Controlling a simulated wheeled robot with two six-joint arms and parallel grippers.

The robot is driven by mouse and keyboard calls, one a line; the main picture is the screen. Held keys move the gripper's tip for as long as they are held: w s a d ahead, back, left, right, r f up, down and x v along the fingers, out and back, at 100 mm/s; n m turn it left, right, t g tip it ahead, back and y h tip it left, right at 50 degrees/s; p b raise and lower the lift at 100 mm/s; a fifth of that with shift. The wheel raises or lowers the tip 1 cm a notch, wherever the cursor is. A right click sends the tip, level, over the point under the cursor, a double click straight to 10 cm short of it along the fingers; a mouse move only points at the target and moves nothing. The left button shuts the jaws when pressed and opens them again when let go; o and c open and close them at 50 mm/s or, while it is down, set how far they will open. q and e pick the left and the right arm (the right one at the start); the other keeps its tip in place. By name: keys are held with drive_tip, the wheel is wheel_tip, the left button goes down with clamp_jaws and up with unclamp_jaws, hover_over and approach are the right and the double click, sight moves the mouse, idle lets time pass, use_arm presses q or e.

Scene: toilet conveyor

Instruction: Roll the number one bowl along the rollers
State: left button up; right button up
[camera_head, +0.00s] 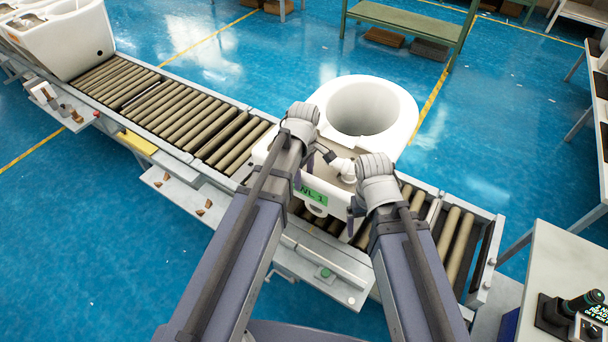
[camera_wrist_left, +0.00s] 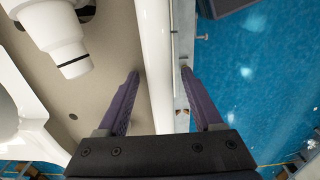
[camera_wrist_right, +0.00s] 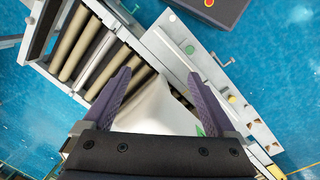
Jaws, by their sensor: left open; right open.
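The white bowl (camera_head: 403,120) sits on the rollers with its round opening toward the back and a green "NL 1" label (camera_head: 312,192) on its near side. My left gripper (camera_wrist_left: 161,73) is open, its fingers on either side of the bowl's white edge wall (camera_wrist_left: 157,40); contact cannot be told. A white pipe piece (camera_wrist_left: 55,35) shows inside the bowl. My right gripper (camera_wrist_right: 159,74) is open around the bowl's near right corner (camera_wrist_right: 158,108), with a finger to each side. In the head view my wrists partly hide the bowl's near side and the fingertips.
The roller conveyor (camera_head: 185,108) runs from upper left to lower right, its rollers empty left of the bowl. Another white bowl (camera_head: 70,45) stands at its far left end. A few bare rollers (camera_head: 455,245) lie right of the bowl. A table with a controller (camera_head: 572,310) is at lower right.

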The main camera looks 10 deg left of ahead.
use_arm(q)
drive_tip(key=shift+r, duration=0.15)
wheel_tip(320, 180, up, 8)
drive_tip(key=p, duration=0.8)
drive_tip(key=shift+f, duration=0.2)
